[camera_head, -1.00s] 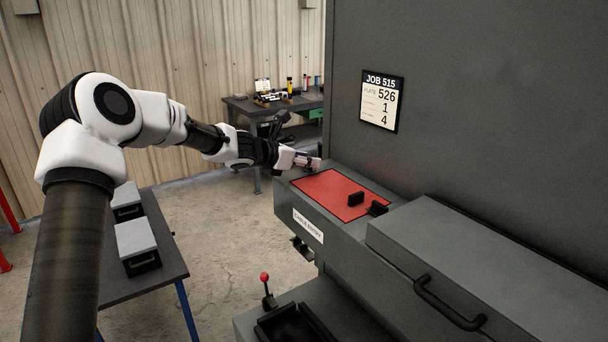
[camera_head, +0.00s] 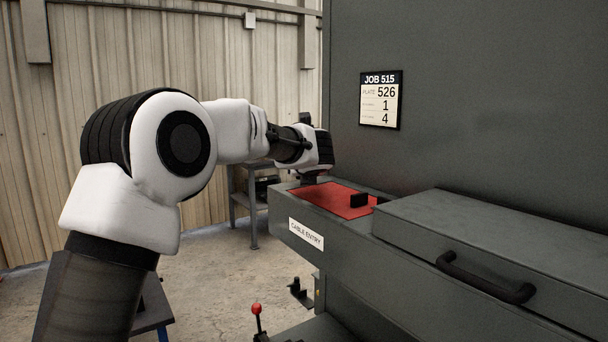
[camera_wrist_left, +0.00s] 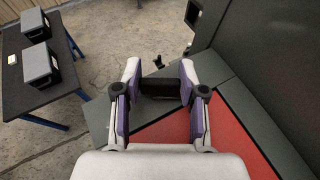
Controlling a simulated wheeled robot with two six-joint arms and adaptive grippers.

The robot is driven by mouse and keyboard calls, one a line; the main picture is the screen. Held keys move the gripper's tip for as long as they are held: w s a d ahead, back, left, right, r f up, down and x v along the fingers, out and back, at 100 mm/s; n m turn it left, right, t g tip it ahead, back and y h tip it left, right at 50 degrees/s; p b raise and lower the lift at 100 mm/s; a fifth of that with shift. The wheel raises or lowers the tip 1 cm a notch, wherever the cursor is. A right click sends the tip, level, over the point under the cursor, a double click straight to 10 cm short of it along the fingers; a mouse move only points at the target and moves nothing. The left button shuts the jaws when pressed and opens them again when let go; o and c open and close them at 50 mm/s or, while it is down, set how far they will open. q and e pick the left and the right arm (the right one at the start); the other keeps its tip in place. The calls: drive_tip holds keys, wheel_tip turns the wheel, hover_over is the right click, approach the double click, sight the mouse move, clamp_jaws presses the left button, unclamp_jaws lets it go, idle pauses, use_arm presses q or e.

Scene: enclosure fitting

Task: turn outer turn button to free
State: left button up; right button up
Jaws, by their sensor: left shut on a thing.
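A black turn button (camera_wrist_left: 160,87) shows between the two finger pads of my left gripper (camera_wrist_left: 160,92) in the left wrist view. The gripper is shut on it, at the grey rim beside the red plate (camera_wrist_left: 172,130). In the head view my left wrist points down over the far end of the red plate (camera_head: 335,199) and hides the gripped button and most of the gripper. Another black button (camera_head: 359,200) stands upright at the near right part of the plate. My right gripper is in neither view.
A grey lid with a black handle (camera_head: 485,283) lies to the right of the plate. The tall grey cabinet wall (camera_head: 460,110) rises behind. A CABLE ENTRY label (camera_head: 306,234) is on the front face. Black boxes with grey tops (camera_wrist_left: 39,64) stand on a dark table (camera_wrist_left: 20,102).

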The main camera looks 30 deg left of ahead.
use_arm(q)
drive_tip(key=n+g+y+p, duration=0.1)
drive_tip(key=p, duration=0.1)
drive_tip(key=n+g+y+p, duration=0.1)
drive_tip(key=n+g+p, duration=0.1)
drive_tip(key=p, duration=0.1)
drive_tip(key=n+g+y+p, duration=0.1)
drive_tip(key=n+p, duration=0.1)
drive_tip(key=shift+w+r+g+y+p, duration=0.1)
drive_tip(key=shift+r+g+y+p, duration=0.2)
drive_tip(key=shift+g+y, duration=0.1)
drive_tip(key=shift+f+n+g+p, duration=0.3)
drive_tip(key=shift+n+g+p, duration=0.2)
drive_tip(key=shift+p, duration=0.2)
drive_tip(key=shift+f, duration=0.1)
drive_tip(key=o, duration=1)
drive_tip(key=shift+o, duration=0.8)
drive_tip(key=shift+a, duration=0.1)
drive_tip(key=v, duration=1.2)
drive_tip(key=shift+f, duration=0.2)
drive_tip(key=shift+w, duration=0.1)
